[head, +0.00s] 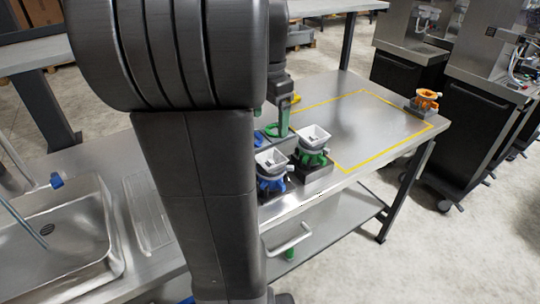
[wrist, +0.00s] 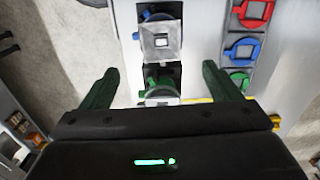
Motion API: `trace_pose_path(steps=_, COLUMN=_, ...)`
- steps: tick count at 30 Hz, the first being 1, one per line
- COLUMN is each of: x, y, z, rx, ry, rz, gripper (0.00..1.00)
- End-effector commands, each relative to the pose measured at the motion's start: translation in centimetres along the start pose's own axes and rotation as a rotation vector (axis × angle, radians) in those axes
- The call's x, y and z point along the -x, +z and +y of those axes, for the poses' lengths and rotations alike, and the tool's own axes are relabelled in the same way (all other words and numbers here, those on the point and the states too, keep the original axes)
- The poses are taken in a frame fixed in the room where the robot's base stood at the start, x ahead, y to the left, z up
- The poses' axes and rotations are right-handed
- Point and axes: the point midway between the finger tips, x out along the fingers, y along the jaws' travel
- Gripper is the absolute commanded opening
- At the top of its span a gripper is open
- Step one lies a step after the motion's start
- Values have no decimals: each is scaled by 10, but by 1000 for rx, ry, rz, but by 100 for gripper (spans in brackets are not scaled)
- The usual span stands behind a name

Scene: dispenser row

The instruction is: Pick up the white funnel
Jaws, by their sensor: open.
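Two white square-topped funnels show. One funnel (head: 273,158) sits on a blue-clamped holder (head: 270,184); the other funnel (head: 313,133) sits on a green-clamped holder (head: 313,157) just right of and behind it. In the wrist view, the funnel on the blue holder (wrist: 161,42) is near the top, beyond my fingertips. The green holder with its pale funnel (wrist: 160,92) is lower, between my fingers. My gripper (wrist: 160,68) is open, with one dark green finger on each side and nothing held. Its height above the funnels is unclear. My arm hides part of the table in the head view.
A dark rack with red, blue and green rings (wrist: 242,50) lies right of the funnels in the wrist view. An orange-clamped holder (head: 427,98) stands at the table's far right. The yellow-outlined area (head: 370,120) is mostly clear. A sink (head: 60,240) is at left.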

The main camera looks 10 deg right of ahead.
Motion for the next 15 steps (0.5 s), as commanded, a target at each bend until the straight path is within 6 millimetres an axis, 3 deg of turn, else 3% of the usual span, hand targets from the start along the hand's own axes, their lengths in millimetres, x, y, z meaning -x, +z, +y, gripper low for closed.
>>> trace_pose_path(steps=7, x=-51, y=0, z=1, rx=2, ry=4, rz=-2, gripper=84)
trace_pose_path(steps=15, x=-73, y=-1, z=0, rx=3, ry=2, rz=-1, gripper=84)
